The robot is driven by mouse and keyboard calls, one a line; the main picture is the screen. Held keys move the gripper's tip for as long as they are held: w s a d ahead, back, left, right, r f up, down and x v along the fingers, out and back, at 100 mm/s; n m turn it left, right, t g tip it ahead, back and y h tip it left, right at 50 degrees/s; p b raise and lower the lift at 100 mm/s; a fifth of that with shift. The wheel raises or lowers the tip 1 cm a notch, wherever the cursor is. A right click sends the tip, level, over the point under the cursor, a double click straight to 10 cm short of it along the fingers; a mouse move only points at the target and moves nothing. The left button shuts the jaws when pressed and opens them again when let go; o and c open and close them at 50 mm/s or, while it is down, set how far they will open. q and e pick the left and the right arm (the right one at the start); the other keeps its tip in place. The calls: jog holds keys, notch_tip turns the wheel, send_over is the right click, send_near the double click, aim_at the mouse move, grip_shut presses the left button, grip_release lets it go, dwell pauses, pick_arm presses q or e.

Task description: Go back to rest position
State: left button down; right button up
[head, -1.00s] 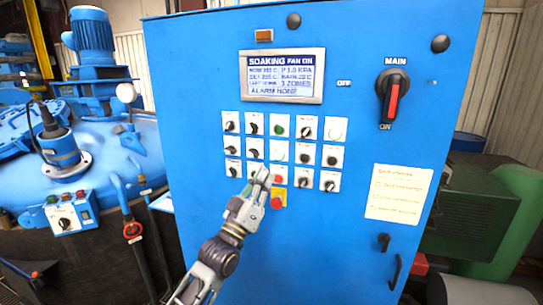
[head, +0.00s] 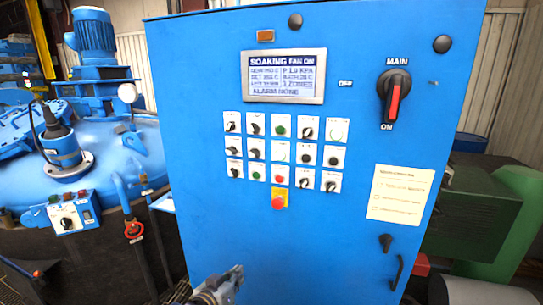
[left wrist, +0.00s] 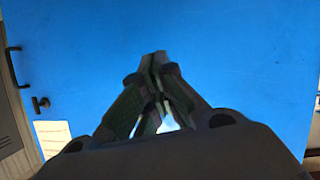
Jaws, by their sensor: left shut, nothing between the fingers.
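My left gripper (head: 235,274) is low in the head view, in front of the lower part of the blue control cabinet (head: 320,235). It is shut and empty, below the rows of knobs and buttons and apart from the red stop button (head: 279,202). In the left wrist view the gripper's fingertips (left wrist: 154,58) meet in front of the plain blue cabinet face. The display (head: 283,75) reads SOAKING FAN ON, with ALARM NONE on its bottom line. The red-handled main switch (head: 395,98) points down at ON. My right gripper is not in view.
The blue furnace lid with a motor (head: 92,38) and a small switch box (head: 68,217) stands at the left. A green machine (head: 510,215) stands at the right. The cabinet's door handle (head: 397,271) sticks out at its lower right. The space before the button rows is clear.

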pick_arm(q)
jog(key=s+a+f+g+y, duration=0.2)
jog(key=s+a+f+g, duration=0.4)
jog(key=s, duration=0.5)
jog(key=s+a+f+g+y, duration=0.3)
jog(key=s+a+f, duration=0.4)
jog(key=s, duration=0.5)
jog(key=s+f+g, duration=0.1)
jog(key=s+f, duration=0.2)
jog(key=f, duration=3.2)
jog(key=s+a+f+g, duration=0.1)
jog(key=s+a+f, duration=0.2)
jog(key=s+f, duration=1.5)
jog(key=s, duration=0.4)
jog(key=shift+a+f+g, duration=0.15)
jog(key=shift+f+g, duration=0.05)
jog(key=shift+g, duration=0.1)
